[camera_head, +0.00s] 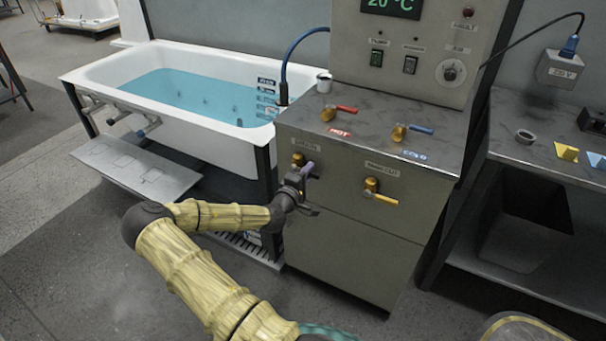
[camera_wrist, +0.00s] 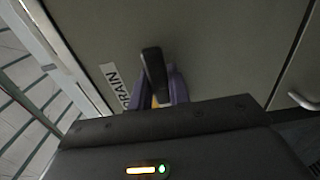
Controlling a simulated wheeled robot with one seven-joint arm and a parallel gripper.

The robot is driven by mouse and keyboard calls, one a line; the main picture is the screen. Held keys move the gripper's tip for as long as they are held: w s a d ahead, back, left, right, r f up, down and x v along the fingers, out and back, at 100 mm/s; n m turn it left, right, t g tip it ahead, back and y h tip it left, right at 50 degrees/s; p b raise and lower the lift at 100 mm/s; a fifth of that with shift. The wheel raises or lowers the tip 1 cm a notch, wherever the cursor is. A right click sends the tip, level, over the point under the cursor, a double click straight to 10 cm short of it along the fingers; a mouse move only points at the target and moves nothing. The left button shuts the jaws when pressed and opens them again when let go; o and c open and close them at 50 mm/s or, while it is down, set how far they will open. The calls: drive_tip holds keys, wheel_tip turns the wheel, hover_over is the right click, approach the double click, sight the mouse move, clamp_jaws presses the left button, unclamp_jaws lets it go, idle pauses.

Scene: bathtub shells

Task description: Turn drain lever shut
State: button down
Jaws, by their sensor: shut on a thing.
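The lever's exact angle is hard to tell.
A second brass valve with a yellow handle (camera_head: 385,197) is to the right on the cabinet front (camera_head: 345,235). Red (camera_head: 345,109) and blue (camera_head: 420,129) levers sit on top. A white tub (camera_head: 215,145) with blue water stands left; a workbench (camera_head: 540,160) stands right.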

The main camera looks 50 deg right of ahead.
drive_tip(key=shift+s+f, duration=0.15)
drive_tip(key=shift+f, duration=0.15)
drive_tip(key=c, duration=1.5)
unclamp_jaws()
drive_tip(key=shift+c, duration=0.2)
drive_tip(key=shift+o, duration=1.1)
drive_tip(key=shift+a+r, duration=0.1)
drive_tip(key=shift+r, duration=0.05)
drive_tip(key=shift+r, duration=0.1)
drive_tip(key=v, duration=1.7)
drive_tip(key=shift+a, duration=0.15)
